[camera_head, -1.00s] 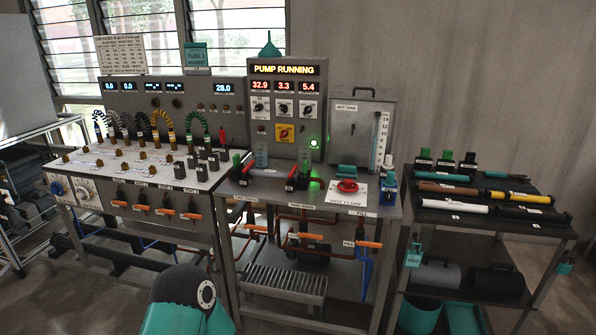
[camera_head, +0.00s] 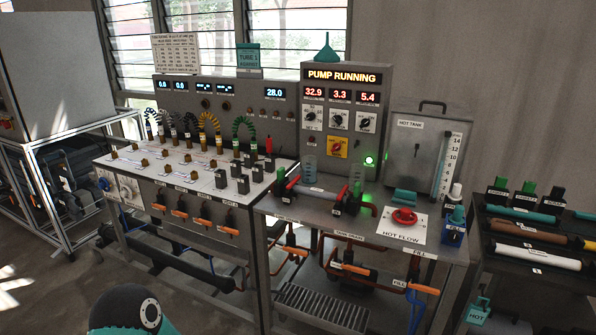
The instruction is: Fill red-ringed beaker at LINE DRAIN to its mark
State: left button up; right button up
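The pump bench (camera_head: 330,215) stands in the middle of the view, with a lit PUMP RUNNING display (camera_head: 342,75). Two small clear vessels, one at the left (camera_head: 309,170) and one at the right (camera_head: 357,172), stand at the back of its top; I cannot make out a red ring or a mark on either. A horizontal pipe section (camera_head: 318,193) with red and dark ends lies in front of them. Orange-handled valves (camera_head: 354,268) sit below the bench top. The label LINE DRAIN is too small to pick out. Neither of my grippers is in view; only part of my arm shows at the bottom left.
A grated step or tray (camera_head: 320,308) is low under the bench. A rack of tubes (camera_head: 535,230) stands at the right. Floor shows at the lower left.

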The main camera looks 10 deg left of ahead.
aim_at(358, 171)
jog(key=u, duration=0.3)
jog(key=i, duration=0.8)
jog(key=u, duration=0.4)
